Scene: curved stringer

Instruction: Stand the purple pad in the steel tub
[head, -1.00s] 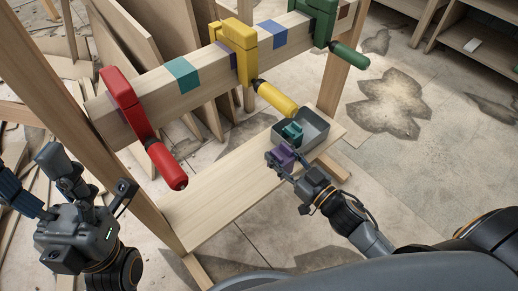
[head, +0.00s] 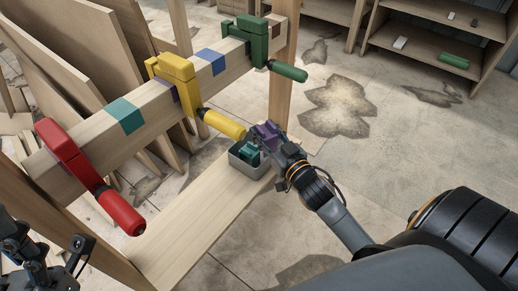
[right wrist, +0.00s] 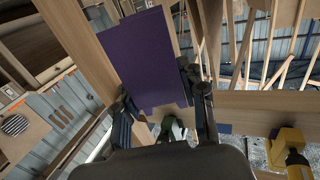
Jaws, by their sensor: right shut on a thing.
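The purple pad (head: 267,132) is held in my right gripper (head: 279,143), just above the far right part of the steel tub (head: 236,163). In the right wrist view the pad (right wrist: 146,58) is a large purple face between the two fingers (right wrist: 158,98). The grey tub stands on the low wooden shelf and has a teal pad (head: 246,153) in it. The gripper and purple pad hide part of the tub's rim. My left gripper (head: 45,250) is at the lower left edge, partly cut off, away from the tub; its jaw opening is unclear.
A curved wooden beam (head: 155,106) above the shelf carries red (head: 63,150), yellow (head: 176,70) and green (head: 254,45) clamps. The yellow handle (head: 224,125) reaches close to the tub. The low shelf (head: 190,225) is bare nearer me. A wooden post (head: 284,85) stands behind.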

